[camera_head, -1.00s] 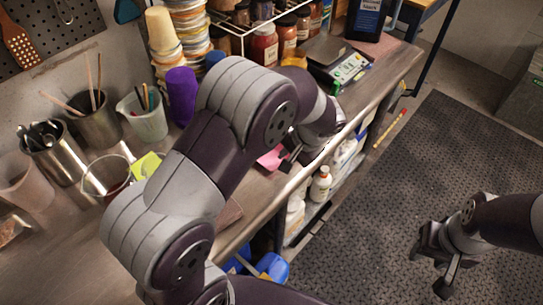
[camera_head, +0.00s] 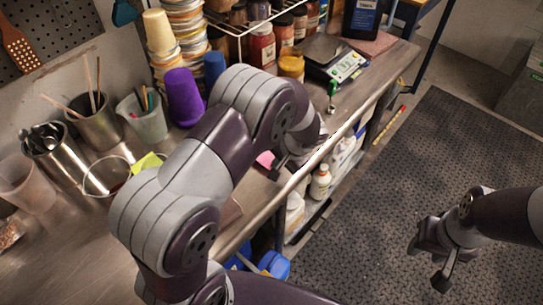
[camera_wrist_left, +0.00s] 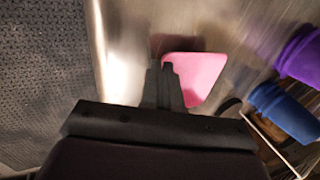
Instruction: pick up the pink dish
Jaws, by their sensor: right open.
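The pink dish (camera_wrist_left: 198,74) is at the fingertips of my left gripper (camera_wrist_left: 167,68) in the left wrist view, with a flat pink face and rounded corners. The fingers are close together and overlap its left edge; the dish looks sharp against a blurred background. In the head view only a small part of the dish (camera_head: 265,159) shows beside my left gripper (camera_head: 279,171), near the bench's front edge; my arm hides the rest. How far it is above the bench I cannot tell. My right gripper (camera_head: 436,262) is open and empty over the floor mat.
A purple cup (camera_head: 184,97) and a blue cup (camera_head: 214,67) stand behind my left arm. Metal and plastic containers of tools stand at the left. A scale (camera_head: 335,60) and a yellow jar (camera_head: 291,65) are at the back. White bottles (camera_head: 320,183) stand below the bench edge.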

